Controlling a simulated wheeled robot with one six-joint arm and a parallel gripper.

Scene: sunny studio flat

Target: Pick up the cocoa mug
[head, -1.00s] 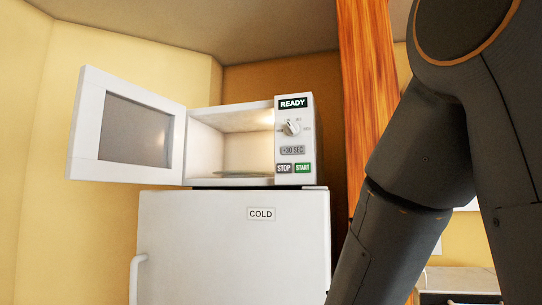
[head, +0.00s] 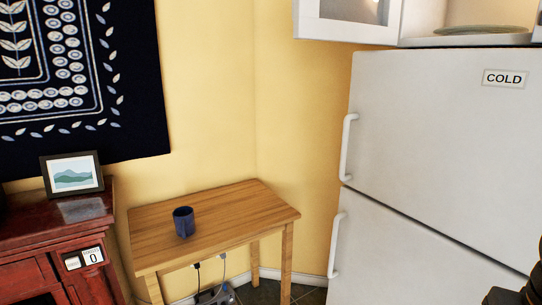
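A dark blue mug (head: 184,222) stands upright on a small wooden table (head: 245,207), left of the table's middle. It is the only mug in view, and I cannot see its contents. My gripper is not in view; only a small dark part shows at the lower right edge, and I cannot tell which part it is.
A red cabinet (head: 50,235) with a framed picture (head: 72,172) is at the left. Cables hang under the table.

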